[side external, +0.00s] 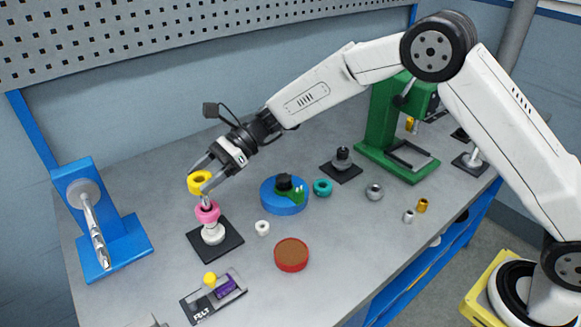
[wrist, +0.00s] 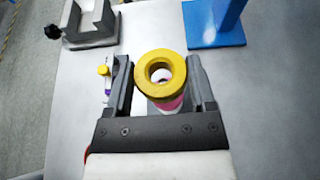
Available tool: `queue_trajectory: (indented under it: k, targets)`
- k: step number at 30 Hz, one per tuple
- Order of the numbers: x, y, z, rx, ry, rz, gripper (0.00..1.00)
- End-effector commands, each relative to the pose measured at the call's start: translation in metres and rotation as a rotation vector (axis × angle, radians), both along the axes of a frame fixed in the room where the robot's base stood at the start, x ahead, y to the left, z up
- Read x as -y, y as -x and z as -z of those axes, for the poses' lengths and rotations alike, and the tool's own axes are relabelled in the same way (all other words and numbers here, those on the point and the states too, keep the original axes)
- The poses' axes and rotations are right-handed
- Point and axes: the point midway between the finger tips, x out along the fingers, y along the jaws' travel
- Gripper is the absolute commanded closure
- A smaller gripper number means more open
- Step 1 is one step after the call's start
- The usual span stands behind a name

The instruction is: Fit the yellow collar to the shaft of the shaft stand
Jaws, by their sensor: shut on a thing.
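My gripper (side external: 200,180) is shut on the yellow collar (side external: 195,183), a thick ring held flat above the shaft stand. In the wrist view the yellow collar (wrist: 147,77) sits between the fingers with its hole facing up. A pale shaft tip (wrist: 164,76) shows through the hole, towards its lower right. The shaft stand has a black square base (side external: 228,246), a white rounded part (side external: 213,234) at the bottom and a pink collar (side external: 207,212) above it. The yellow collar is apart from the pink collar. I cannot tell whether the shaft tip has entered the yellow collar.
A blue stand with a metal rod (side external: 92,225) is on the left. A blue round holder (side external: 284,200), a white ring (side external: 262,228), a red-rimmed brown disc (side external: 291,254) and a teal ring (side external: 322,187) lie to the right. A felt tray (side external: 212,297) is in front. A green press (side external: 385,130) stands behind.

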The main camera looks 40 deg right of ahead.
Motion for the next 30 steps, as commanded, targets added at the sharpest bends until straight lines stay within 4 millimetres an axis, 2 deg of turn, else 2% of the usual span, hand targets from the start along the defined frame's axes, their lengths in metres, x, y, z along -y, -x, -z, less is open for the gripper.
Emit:
queue_trajectory:
  k: [30]
  targets:
    - [0.0, 0.0, 0.025, 0.0, 0.0, 0.0, 0.86]
